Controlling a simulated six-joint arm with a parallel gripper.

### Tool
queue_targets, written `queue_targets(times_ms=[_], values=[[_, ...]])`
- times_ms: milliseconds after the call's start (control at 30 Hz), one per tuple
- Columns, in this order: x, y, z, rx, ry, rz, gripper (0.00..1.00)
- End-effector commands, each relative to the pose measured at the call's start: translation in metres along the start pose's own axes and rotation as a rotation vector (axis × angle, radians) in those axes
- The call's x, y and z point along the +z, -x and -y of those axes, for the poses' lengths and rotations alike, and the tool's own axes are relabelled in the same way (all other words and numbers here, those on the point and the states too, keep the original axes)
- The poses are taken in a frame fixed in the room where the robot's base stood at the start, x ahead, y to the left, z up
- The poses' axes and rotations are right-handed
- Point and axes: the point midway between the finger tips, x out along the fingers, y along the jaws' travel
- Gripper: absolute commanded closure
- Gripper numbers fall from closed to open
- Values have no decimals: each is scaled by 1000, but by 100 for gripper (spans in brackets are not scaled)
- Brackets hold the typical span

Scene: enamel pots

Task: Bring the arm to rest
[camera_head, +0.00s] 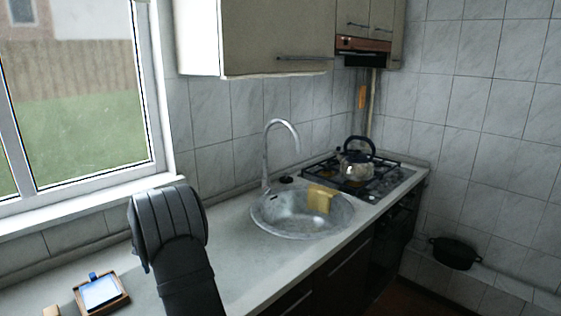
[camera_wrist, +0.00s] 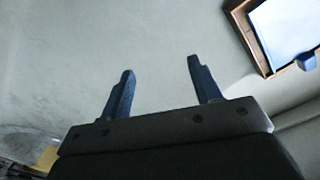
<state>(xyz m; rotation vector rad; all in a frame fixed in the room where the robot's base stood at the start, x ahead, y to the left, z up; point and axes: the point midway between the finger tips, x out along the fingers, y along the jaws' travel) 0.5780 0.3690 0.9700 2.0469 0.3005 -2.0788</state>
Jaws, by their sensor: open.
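My gripper (camera_wrist: 160,64) shows in the wrist view with its two dark blue fingers apart. Nothing is between them, and the pale countertop lies behind. In the head view my dark arm rises over the counter in the lower middle. The fingers cannot be made out there.
A wooden tray (camera_head: 74,306) holding a blue-white item is at lower left; the tray (camera_wrist: 262,52) also shows in the wrist view. A round sink (camera_head: 276,224) holds a yellow cloth or sponge (camera_head: 319,199). A kettle (camera_head: 355,166) stands on the stove. A black pot (camera_head: 455,254) is at right.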

Motion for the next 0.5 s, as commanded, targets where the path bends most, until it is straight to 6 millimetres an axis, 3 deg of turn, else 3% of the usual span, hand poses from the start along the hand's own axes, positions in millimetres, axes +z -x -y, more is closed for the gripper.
queue_targets(times_ms=[500], values=[[-2,-18,-104,-3,-254,-3,42]])
